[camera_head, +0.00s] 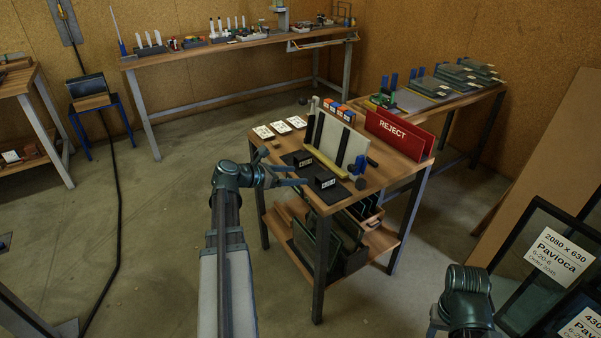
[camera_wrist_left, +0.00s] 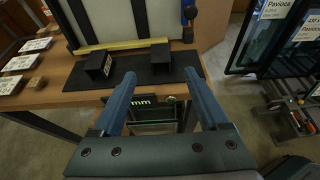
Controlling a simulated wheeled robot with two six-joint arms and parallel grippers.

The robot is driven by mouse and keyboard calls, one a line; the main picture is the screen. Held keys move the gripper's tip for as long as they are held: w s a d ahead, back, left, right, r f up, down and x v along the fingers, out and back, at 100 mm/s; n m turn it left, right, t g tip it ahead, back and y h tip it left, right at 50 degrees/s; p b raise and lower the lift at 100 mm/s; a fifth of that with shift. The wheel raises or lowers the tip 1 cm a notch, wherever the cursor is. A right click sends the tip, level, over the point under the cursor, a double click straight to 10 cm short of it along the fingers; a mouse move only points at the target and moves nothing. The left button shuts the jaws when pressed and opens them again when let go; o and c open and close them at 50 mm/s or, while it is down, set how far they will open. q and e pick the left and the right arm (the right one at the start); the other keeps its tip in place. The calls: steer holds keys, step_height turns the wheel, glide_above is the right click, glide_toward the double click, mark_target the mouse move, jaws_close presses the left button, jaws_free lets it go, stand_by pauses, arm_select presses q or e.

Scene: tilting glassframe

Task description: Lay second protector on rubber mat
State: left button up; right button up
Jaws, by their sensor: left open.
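Two black block-shaped protectors with white labels stand apart on the black rubber mat (camera_head: 344,193). The far-left protector (camera_head: 302,158) and the nearer protector (camera_head: 325,179) sit near the mat's front edge. In the left wrist view the protectors (camera_wrist_left: 98,65) (camera_wrist_left: 160,57) stand on the mat (camera_wrist_left: 128,75) beyond my fingertips. My left gripper (camera_head: 300,181) is open, in front of the table's left edge. In the left wrist view its blue fingers (camera_wrist_left: 158,82) are spread with nothing between them. My right arm shows at the lower right, but its gripper is not visible.
A pale panel (camera_head: 338,142) stands upright behind the protectors beside a yellow strip (camera_head: 327,163). A red REJECT sign (camera_head: 395,130) is at the table's right, and white cards (camera_head: 281,127) lie at the back left. Dark framed panes (camera_head: 545,262) lean at the right.

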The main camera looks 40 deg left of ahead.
arm_select(q)
steer(key=shift+s, duration=0.1)
steer(key=s+d+f+m+g+h, duration=0.1)
steer(key=d+f+m+g, duration=0.3)
steer(key=d+m, duration=0.65)
steer(key=s+d+f+m+g, duration=0.1)
steer(key=d+f+m+g, duration=0.35)
steer(key=d, duration=1.15)
steer(key=s+d+f+m+g+y, duration=0.2)
steer(key=s+d+m+y, duration=0.1)
steer(key=s+d+m, duration=0.4)
steer(key=s+d+f+m+g+y, duration=0.2)
steer(key=s+d+m, duration=0.5)
steer(key=m, duration=0.6)
steer(key=shift+s+d+f+y, duration=0.25)
steer(key=shift+d+f+y, duration=0.25)
steer(key=shift+y, duration=0.7)
steer(key=shift+r, duration=0.1)
